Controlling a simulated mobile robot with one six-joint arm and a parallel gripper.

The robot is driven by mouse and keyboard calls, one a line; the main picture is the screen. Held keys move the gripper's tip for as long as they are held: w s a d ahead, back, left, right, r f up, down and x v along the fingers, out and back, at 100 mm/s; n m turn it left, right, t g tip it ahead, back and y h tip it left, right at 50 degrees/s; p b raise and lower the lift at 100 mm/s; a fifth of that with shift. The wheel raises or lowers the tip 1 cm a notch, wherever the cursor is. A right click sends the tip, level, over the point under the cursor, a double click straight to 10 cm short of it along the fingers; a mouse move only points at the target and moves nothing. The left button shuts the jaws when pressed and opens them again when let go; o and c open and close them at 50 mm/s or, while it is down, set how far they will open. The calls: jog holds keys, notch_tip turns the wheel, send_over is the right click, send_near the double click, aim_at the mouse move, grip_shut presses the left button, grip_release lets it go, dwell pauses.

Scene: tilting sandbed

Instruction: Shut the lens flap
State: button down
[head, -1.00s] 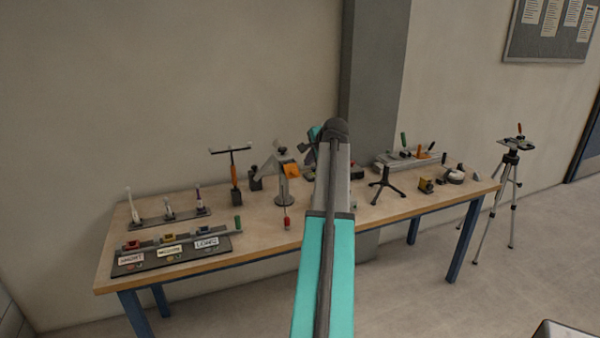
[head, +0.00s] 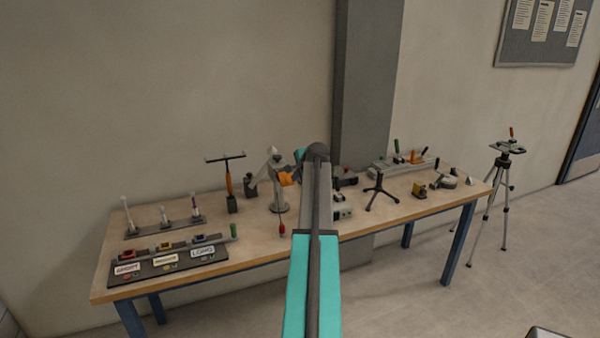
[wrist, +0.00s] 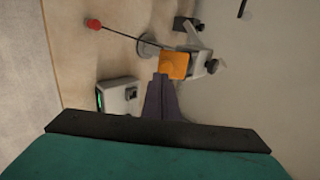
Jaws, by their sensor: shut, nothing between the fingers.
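The orange flap (head: 286,179) is on a grey instrument on a round stand (head: 280,198) near the middle of the table. In the wrist view the flap (wrist: 173,65) shows as an orange square beside the instrument's grey body (wrist: 197,62). My gripper (wrist: 160,76) is shut and empty, its dark fingertips at the flap's lower left edge in that view. I cannot tell whether they touch it. A thin rod with a red end (wrist: 94,24) runs out from the stand. In the head view my arm hides the fingers.
A white box with a green display (wrist: 119,97) stands close to my fingers. A black T-shaped stand (head: 231,180) is left of the instrument, and a small black tripod (head: 380,190) is to the right. The labelled tray (head: 170,262) lies at the front left.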

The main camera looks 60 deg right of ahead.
jog(key=shift+p+x, duration=0.75)
jog(key=shift+x, duration=1.45)
